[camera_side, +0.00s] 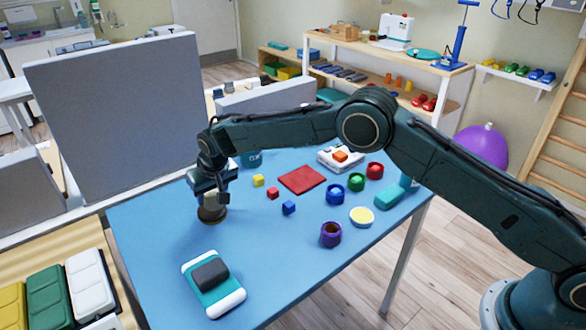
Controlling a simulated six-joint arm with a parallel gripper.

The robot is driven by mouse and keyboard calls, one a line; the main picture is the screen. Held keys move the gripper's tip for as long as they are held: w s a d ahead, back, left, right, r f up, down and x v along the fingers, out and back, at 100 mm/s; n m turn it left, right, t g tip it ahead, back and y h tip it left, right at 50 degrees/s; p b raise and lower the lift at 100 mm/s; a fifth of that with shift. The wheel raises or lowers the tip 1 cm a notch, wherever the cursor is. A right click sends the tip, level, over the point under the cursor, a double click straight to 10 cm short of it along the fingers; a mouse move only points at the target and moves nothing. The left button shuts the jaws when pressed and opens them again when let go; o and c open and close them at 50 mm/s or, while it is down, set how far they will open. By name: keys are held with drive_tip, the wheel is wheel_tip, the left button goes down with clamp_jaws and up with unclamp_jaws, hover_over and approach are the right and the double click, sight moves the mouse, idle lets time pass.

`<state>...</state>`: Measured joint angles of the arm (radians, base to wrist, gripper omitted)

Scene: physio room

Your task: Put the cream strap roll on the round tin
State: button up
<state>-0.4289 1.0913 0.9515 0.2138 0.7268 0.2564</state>
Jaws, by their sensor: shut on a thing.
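Yellow (258,180), red (272,193) and blue (289,208) cubes lie right of the tin, near a red mat (302,180). A purple roll (330,234) and other coloured rolls stand further right. A teal-and-white case (213,290) lies in front. A grey panel (115,110) rises behind.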

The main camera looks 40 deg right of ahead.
sight(214, 203)
drive_tip(key=shift+f, duration=1.8)
drive_tip(key=shift+f, duration=0.1)
drive_tip(key=o, duration=1)
drive_tip(key=shift+c, duration=0.2)
drive_tip(key=v, duration=1.2)
